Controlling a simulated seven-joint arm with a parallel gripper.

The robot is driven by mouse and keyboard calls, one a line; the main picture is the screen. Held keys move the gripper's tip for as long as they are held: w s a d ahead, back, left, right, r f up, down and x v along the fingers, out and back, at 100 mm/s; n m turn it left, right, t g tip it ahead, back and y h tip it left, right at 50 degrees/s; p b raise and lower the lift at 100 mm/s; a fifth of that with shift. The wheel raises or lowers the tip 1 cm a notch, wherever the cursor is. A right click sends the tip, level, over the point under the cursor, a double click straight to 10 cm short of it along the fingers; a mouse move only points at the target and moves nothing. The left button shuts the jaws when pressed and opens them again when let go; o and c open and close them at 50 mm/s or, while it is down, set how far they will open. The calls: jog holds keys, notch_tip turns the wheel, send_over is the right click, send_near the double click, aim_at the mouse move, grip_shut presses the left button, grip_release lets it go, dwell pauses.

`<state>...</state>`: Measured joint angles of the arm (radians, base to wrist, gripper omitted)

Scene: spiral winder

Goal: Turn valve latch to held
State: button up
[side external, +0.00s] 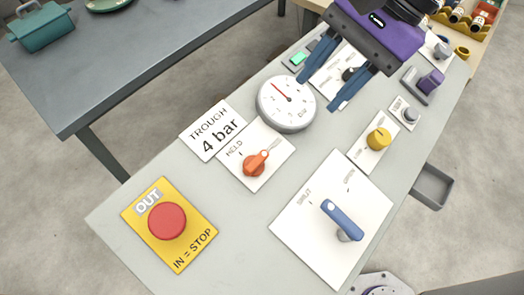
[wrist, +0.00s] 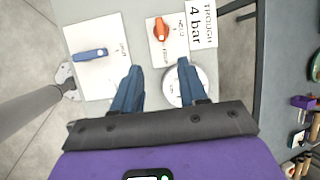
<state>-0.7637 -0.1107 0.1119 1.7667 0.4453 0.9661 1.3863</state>
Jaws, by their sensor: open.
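The orange valve latch knob (side external: 255,163) sits on a white plate (side external: 262,182) marked HELD at its upper left in the side view. Its raised grip slants from lower left to upper right, and its narrow end does not point at the word HELD. In the wrist view the orange knob (wrist: 161,29) is above the fingertips, with HELD to its right and a second, hard-to-read label below it. My gripper (side external: 320,92) has its two blue fingers apart and empty, above the panel near the round gauge. In the wrist view the open gripper (wrist: 159,66) is apart from the knob.
A red stop button (side external: 167,221), a blue lever (side external: 341,218) and a yellow knob (side external: 379,138) are also on the panel.

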aim_at(259, 160)
jog(key=x, duration=1.7)
jog(key=shift+a+f, duration=0.1)
jog(key=shift+a, duration=0.1)
grip_shut()
